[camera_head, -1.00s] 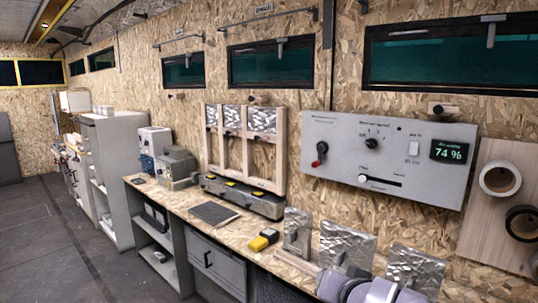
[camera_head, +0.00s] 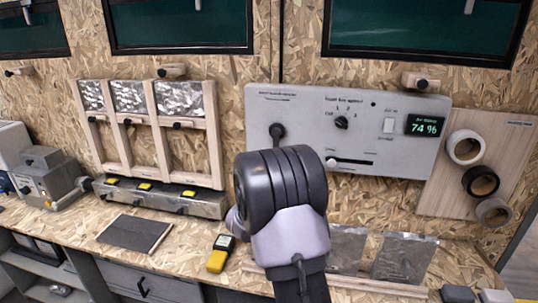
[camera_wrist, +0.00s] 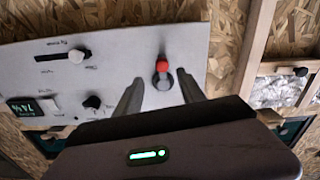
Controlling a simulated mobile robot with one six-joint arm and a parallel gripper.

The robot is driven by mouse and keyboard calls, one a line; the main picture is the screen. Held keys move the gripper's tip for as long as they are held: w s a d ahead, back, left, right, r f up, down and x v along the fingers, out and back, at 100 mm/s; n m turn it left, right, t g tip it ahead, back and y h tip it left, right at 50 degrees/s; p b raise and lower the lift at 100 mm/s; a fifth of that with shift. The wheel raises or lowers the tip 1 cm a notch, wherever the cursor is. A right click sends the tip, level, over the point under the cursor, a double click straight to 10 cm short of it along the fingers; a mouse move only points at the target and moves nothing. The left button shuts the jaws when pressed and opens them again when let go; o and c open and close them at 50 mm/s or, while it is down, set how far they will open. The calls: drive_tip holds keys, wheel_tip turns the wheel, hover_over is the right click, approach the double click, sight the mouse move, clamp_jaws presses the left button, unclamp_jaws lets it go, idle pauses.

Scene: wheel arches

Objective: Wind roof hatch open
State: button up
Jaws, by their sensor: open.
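A grey control panel (camera_head: 300,105) is fixed to the chipboard wall; it also fills the left of the wrist view (camera_wrist: 115,60). A dark lever with a red knob (camera_wrist: 162,66) stands on it. In the head view only the lever's dark round part (camera_head: 277,131) shows above my arm. My gripper (camera_wrist: 160,80) is open and empty, with one finger on each side of the lever in the wrist picture. I cannot tell whether the fingers reach around it or stop short. In the head view my arm hides my gripper. No roof hatch is in view now.
The panel also has a rotary knob (camera_head: 341,122), a slider (camera_head: 350,161), a switch (camera_head: 389,125) and a display (camera_head: 424,125) reading 74 %. Tape rolls (camera_head: 465,147) hang at right. A wooden frame (camera_head: 213,130) stands at left. A yellow tool (camera_head: 220,253) lies on the bench.

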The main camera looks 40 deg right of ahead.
sight(275, 143)
drive_tip(key=x, duration=0.9)
drive_tip(key=shift+w, duration=0.35)
drive_tip(key=shift+c, duration=0.2)
clamp_jaws()
idle(0.6)
